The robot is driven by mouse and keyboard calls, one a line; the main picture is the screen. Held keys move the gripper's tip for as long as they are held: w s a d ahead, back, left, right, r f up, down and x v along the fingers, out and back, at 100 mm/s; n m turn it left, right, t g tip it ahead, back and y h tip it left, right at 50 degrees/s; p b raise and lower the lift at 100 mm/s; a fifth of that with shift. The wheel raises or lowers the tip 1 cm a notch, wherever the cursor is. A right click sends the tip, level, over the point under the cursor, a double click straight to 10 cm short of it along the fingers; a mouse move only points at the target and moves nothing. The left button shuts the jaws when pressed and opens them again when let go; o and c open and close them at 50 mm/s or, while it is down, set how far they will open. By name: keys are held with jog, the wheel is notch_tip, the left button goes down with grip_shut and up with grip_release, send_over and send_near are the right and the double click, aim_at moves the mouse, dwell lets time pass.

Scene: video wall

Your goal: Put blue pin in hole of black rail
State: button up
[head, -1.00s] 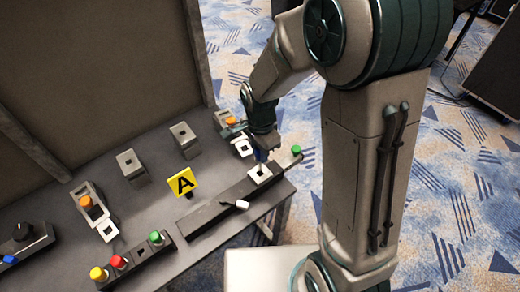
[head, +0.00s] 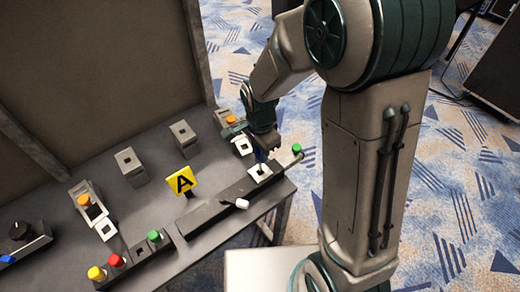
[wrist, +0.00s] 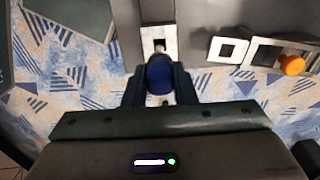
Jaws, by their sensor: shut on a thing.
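The black rail (head: 215,207) lies along the front of the grey table and has a white square plate (head: 252,176) with a dark hole near its right end. My gripper (head: 263,153) is over this plate. In the wrist view my gripper (wrist: 160,88) is shut on the blue pin (wrist: 160,75), one finger on each side. I cannot tell whether the tip has entered the hole. In the head view the gripper largely hides the pin.
A white-ended lever (head: 242,203) sticks out of the rail's front. A green knob (head: 297,148) is close right of the gripper. Grey blocks (head: 131,163) and button boxes (head: 115,261) stand elsewhere on the table.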

aim_at(260, 171)
jog(key=shift+f, duration=0.2)
dwell(0.3)
jog(key=shift+f+b, duration=0.6)
jog(key=shift+b, duration=0.15)
jog(key=shift+f, duration=0.2)
jog(key=shift+f+b, duration=1.3)
jog(key=shift+f, duration=0.25)
jog(key=shift+f+b, duration=0.65)
jog(key=shift+b, duration=0.15)
jog(key=o, duration=1.6)
jog(key=shift+c, duration=0.2)
